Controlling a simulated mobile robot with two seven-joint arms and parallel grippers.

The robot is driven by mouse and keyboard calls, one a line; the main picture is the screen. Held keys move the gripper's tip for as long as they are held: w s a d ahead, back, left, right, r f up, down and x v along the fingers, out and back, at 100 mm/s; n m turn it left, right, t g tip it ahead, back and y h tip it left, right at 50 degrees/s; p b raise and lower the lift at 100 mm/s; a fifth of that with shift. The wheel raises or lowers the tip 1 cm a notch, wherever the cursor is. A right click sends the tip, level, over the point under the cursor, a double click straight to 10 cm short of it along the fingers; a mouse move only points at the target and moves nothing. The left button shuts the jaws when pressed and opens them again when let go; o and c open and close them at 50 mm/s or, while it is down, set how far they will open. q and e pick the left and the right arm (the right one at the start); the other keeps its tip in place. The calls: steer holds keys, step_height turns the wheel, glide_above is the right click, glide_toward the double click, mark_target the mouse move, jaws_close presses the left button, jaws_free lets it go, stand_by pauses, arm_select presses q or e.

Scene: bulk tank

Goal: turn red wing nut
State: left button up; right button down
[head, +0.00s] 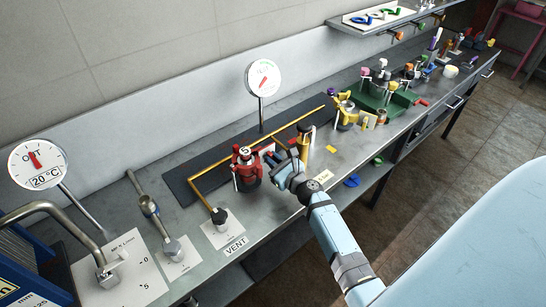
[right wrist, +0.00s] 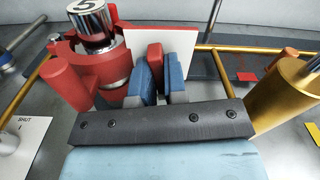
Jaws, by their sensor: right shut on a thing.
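The red wing nut (head: 247,172) appears as a red fitting around a silver cap marked 5, on the bench in the middle of the head view. In the right wrist view the red fitting (right wrist: 75,75) fills the upper left. My right gripper (head: 280,172) is at its right side. In the right wrist view the blue fingers (right wrist: 158,82) are shut on an upright red tab (right wrist: 155,60) between them. How the tab joins the fitting is partly hidden by the fingers. My left gripper is not in view.
A brass pipe (head: 255,147) runs behind the red fitting on a dark strip. A brass cylinder (right wrist: 290,95) stands close to the right of my gripper. A dial gauge (head: 263,77) rises behind. Small hardware and a green tray (head: 378,108) are farther right.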

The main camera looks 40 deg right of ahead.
steer(key=shift+m+p, duration=0.4)
steer(key=shift+m, duration=0.6)
steer(key=c, duration=1.2)
jaws_free()
steer(key=shift+o, duration=0.2)
steer(key=s+b, duration=0.1)
steer(key=s, duration=0.6)
steer(key=shift+s+d, duration=0.25)
steer(key=shift+d, duration=0.05)
